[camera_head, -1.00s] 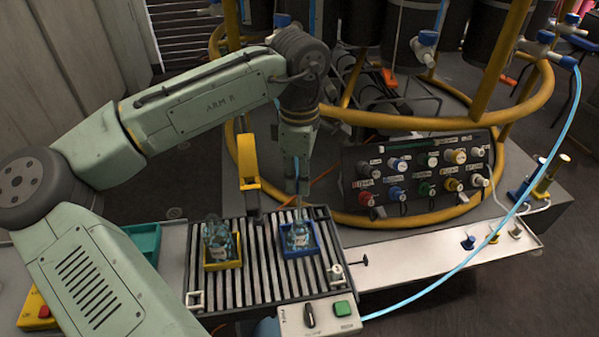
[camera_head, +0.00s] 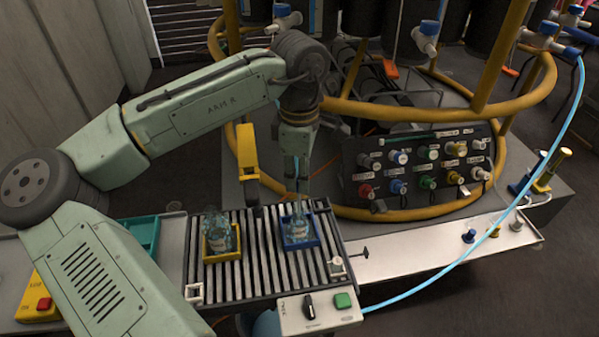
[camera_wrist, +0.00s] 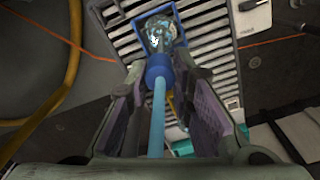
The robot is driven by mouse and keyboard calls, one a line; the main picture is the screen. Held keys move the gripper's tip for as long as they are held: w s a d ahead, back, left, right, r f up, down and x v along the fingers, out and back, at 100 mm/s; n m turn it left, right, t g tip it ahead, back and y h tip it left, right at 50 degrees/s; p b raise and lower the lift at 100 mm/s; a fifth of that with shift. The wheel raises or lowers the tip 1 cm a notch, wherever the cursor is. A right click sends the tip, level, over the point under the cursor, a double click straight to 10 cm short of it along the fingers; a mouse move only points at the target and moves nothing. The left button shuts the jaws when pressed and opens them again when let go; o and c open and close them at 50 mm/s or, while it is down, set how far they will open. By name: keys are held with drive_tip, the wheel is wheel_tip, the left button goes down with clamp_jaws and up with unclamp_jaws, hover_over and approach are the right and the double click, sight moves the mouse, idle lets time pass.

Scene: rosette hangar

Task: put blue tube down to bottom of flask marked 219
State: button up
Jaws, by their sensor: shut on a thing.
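My gripper (camera_head: 297,180) points down above the blue tray (camera_head: 285,243) and is shut on the blue tube (camera_wrist: 157,118). In the wrist view the tube runs between the fingers to a darker blue collar (camera_wrist: 158,68). Just beyond the collar is a clear glass flask (camera_wrist: 160,32) in the blue tray; the same flask (camera_head: 298,230) shows in the head view. The tube's tip is hidden, so I cannot tell how deep it is in the flask. A second glass flask (camera_head: 218,238) stands in a yellow tray (camera_head: 236,254) to the left. Both labels are too small to read.
The trays stand on a slatted rack (camera_head: 268,270). A yellow upright bracket (camera_head: 247,165) stands close left of my gripper. A panel of coloured knobs (camera_head: 425,168) is behind right. A control box (camera_head: 320,308) is in front. A light blue hose (camera_head: 480,250) curves at right.

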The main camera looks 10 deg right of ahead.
drive_tip(key=shift+f+b, duration=0.75)
drive_tip(key=shift+f, duration=1.4)
drive_tip(key=o, duration=1)
drive_tip(key=shift+c, duration=0.2)
drive_tip(key=shift+o, duration=0.5)
drive_tip(key=o, duration=0.5)
drive_tip(key=shift+r, duration=0.15)
